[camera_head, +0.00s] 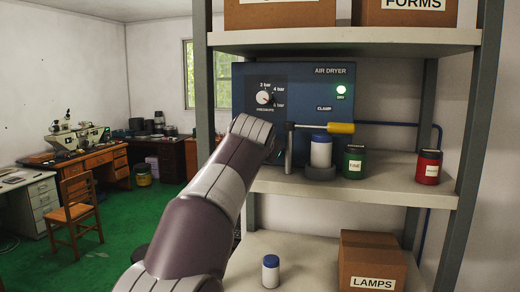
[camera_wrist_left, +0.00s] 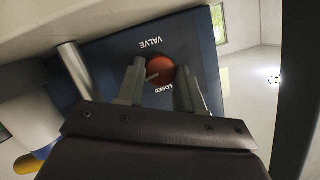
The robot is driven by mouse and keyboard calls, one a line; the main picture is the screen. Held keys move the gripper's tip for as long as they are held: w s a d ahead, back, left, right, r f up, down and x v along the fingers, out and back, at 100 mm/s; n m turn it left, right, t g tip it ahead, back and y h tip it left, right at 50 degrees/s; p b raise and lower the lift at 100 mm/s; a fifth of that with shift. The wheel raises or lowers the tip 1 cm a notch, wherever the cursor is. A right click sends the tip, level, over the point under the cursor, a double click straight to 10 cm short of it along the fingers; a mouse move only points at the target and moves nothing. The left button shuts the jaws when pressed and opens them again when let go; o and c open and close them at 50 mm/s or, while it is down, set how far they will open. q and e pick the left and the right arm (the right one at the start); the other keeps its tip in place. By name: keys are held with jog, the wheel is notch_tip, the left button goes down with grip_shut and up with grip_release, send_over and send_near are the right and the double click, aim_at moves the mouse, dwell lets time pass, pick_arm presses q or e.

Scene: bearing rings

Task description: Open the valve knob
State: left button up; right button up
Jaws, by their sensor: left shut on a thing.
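The valve knob (camera_wrist_left: 160,70) is round and orange-red. It shows in the left wrist view on the blue panel (camera_wrist_left: 115,50), between the lettering VALVE and CLOSED. A small light mark shows on its face; I cannot tell which setting it points at. My left gripper (camera_wrist_left: 161,72) has one finger on each side of the knob and is shut on it. In the head view the blue AIR DRYER panel (camera_head: 300,90) stands on the shelf, and my left arm hides the knob and the fingers. My right gripper is not in view.
A white jar (camera_head: 321,152), a green jar (camera_head: 354,163) and a red jar (camera_head: 428,168) stand on the shelf (camera_head: 390,190). A shelf post (camera_head: 202,75) rises at the left.

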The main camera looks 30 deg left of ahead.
pick_arm(q)
jog(key=shift+w+f+m, duration=0.15)
jog(key=shift+f+m, duration=0.25)
jog(key=shift+f, duration=0.1)
jog(key=shift+y+b, duration=0.3)
jog(key=shift+y, duration=0.1)
jog(key=o, duration=0.9)
jog(key=shift+r, duration=0.1)
jog(key=shift+o, duration=0.7)
jog(key=shift+w+a+r, duration=0.1)
jog(key=b+v, duration=0.1)
jog(key=v, duration=0.2)
jog(key=b+v, duration=0.2)
jog(key=v, duration=0.1)
jog(key=shift+f, duration=0.2)
jog(key=b+v, duration=0.2)
jog(key=v, duration=0.4)
jog(key=shift+s+r, duration=0.25)
jog(key=shift+r, duration=0.1)
